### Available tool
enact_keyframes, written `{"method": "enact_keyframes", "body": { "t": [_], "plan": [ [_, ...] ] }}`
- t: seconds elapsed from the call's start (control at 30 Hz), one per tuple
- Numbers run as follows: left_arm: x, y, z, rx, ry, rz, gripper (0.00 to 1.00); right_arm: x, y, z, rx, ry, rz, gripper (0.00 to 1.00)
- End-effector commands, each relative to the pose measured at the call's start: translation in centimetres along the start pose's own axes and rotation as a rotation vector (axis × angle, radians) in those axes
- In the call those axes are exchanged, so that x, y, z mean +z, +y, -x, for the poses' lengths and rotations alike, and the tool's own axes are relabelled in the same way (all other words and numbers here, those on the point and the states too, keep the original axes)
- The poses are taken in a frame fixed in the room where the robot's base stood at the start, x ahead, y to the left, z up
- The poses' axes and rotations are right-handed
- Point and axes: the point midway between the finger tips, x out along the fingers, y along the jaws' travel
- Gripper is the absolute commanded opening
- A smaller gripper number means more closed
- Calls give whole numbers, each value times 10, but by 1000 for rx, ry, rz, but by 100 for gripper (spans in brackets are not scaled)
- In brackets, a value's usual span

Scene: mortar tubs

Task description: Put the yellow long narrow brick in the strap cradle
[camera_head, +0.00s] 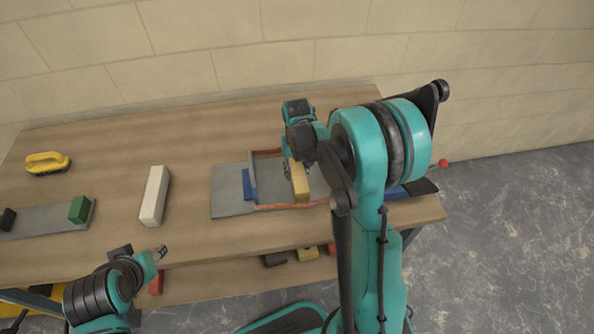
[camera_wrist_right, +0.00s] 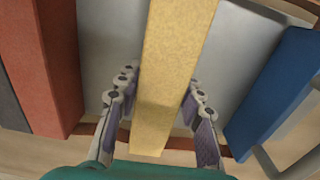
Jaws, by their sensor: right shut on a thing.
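The yellow long narrow brick (camera_head: 299,182) is in my right gripper (camera_head: 297,168). In the right wrist view the yellow brick (camera_wrist_right: 172,75) runs lengthwise between the two fingers of the right gripper (camera_wrist_right: 160,105). The strap cradle shows as a grey board with a brown strap (camera_head: 268,207) around part of it. The brick is over the strapped part, between a blue brick (camera_wrist_right: 275,85) and a red brick (camera_wrist_right: 45,65). Whether it touches the board is unclear. My left gripper (camera_head: 160,252) is over the table's front edge, away from the cradle; its opening is too small to judge.
A white brick (camera_head: 154,195) stands left of the cradle. A yellow float with a dark handle (camera_head: 47,163) lies farther left. A grey strip with a green block (camera_head: 79,209) is at the left. Several small bricks (camera_head: 307,253) lie on a lower shelf.

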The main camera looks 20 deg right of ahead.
Motion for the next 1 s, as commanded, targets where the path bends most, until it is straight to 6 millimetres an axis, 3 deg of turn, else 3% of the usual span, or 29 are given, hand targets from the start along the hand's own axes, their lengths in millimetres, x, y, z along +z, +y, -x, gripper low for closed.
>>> {"method": "enact_keyframes", "body": {
  "t": [0.17,0.2,0.27,0.67,1.0],
  "plan": [
    [2,0,-2,0,0,0,40,0,0,-4,0,0,0,0],
    [1,0,-2,0,0,0,40,0,0,-3,0,0,0,48],
    [1,0,-2,0,0,0,40,0,0,-2,0,0,0,61],
    [1,0,-2,0,0,0,40,0,0,4,0,0,0,61],
    [1,0,-2,0,0,0,40,0,0,73,0,0,0,61]
  ]
}}
